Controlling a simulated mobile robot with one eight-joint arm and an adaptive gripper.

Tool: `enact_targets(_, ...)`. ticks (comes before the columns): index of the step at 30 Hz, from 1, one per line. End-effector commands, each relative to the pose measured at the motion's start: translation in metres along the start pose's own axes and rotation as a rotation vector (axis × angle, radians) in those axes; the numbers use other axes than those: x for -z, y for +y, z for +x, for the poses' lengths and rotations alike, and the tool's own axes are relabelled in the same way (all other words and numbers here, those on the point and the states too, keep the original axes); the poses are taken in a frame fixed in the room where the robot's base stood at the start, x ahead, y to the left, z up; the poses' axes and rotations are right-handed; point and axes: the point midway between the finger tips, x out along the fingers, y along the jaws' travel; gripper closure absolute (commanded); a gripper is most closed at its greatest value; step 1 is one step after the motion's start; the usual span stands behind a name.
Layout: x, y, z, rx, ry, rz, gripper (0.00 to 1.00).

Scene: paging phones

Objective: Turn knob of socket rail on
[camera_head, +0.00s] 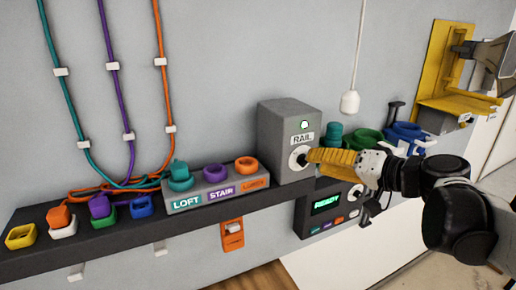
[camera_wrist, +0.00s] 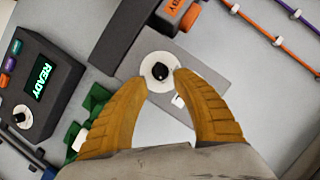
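The socket rail's grey box (camera_head: 290,131) stands on the dark shelf, with a "RAIL" label and a small white-green light above its knob. The knob (camera_head: 301,158) is a black grip on a round white dial; it also shows in the wrist view (camera_wrist: 160,71). My gripper (camera_head: 312,157) is at the front of the box. In the wrist view its yellow fingers (camera_wrist: 159,78) are spread on both sides of the black grip, with gaps visible, so it is open around the knob. I cannot tell whether a fingertip touches the dial.
A dark panel (camera_head: 318,208) reading "READY", with its own knob, sits below right of the box. A socket block (camera_head: 212,200) labelled LOFT and STAIR is at left. Several coloured sockets line the shelf (camera_head: 130,238). A white pull (camera_head: 350,103) hangs above my gripper.

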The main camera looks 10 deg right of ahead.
Motion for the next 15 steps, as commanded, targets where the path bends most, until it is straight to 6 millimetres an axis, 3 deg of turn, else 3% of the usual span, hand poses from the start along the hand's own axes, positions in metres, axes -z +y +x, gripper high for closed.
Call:
enact_targets(3,0.001,0.001,-0.03,-0.004,0.004,0.001,0.68)
enact_targets(9,0.0,0.001,-0.069,-0.004,0.002,0.001,0.68)
enact_targets(15,0.0,0.0,-0.087,-0.001,0.0,-0.001,0.68)
